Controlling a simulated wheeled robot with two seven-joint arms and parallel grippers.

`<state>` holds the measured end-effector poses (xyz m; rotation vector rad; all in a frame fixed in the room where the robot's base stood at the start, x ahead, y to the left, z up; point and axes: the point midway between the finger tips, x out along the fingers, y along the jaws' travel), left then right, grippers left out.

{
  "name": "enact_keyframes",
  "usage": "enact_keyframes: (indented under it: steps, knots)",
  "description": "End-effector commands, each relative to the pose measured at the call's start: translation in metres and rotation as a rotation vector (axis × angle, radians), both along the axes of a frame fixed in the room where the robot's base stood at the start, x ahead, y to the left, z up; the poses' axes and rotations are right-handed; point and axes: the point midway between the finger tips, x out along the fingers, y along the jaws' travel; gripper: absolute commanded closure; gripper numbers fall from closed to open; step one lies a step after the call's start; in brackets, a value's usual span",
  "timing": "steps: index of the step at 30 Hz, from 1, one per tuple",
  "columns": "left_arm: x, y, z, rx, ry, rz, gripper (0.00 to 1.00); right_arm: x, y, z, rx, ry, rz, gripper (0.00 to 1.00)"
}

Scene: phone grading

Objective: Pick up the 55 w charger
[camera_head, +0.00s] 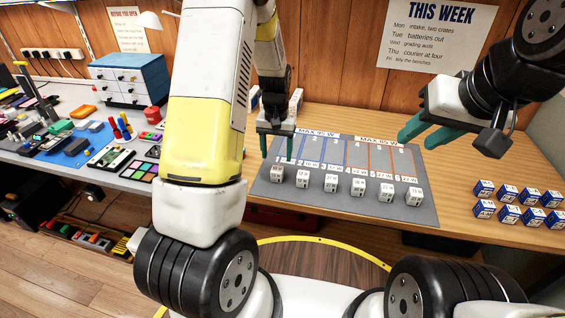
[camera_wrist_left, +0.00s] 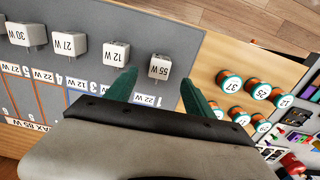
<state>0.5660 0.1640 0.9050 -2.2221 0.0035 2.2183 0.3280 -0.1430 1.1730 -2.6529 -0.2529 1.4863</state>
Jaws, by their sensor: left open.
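The 55 W charger (camera_wrist_left: 159,66) is a white cube with prongs at the end of a row of chargers on the grey mat. In the head view it is the leftmost cube (camera_head: 277,174), its label too small to read. My left gripper (camera_head: 276,147) is open above the mat, just behind that cube. In the left wrist view its teal fingers (camera_wrist_left: 157,92) are on either side of the cube's line, with nothing between them. My right gripper (camera_head: 427,133) hangs empty over the right part of the table, its teal fingers apart.
Several similar chargers stand beside it; the 12 W charger (camera_wrist_left: 115,53) is nearest. The grey mat (camera_head: 330,205) has numbered lanes. Several labelled cylinders (camera_wrist_left: 230,82) stand off the mat's end. Blue-and-white boxes (camera_head: 508,192) are at the right. A cluttered grey bench (camera_head: 130,185) is at the left.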

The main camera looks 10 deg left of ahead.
Motion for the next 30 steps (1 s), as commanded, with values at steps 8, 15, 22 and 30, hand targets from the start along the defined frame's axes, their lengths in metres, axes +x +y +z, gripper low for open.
enact_keyframes:
  steps: [8,15,22,30]
  knots:
    - [0.0,0.001,-0.031,0.001,0.004,0.0,0.38,0.0,0.0,0.0,0.0,0.0,0.0,0.64]
    - [0.003,0.0,-0.066,0.001,0.005,0.001,0.38,0.0,0.0,0.0,0.0,0.0,0.0,0.64]
    - [0.004,0.0,-0.078,0.001,0.001,0.0,0.38,0.0,0.0,0.0,0.0,0.0,0.0,0.64]
    - [0.004,0.0,-0.077,0.001,0.0,0.0,0.64,0.0,0.0,0.0,0.0,0.0,0.0,0.64]
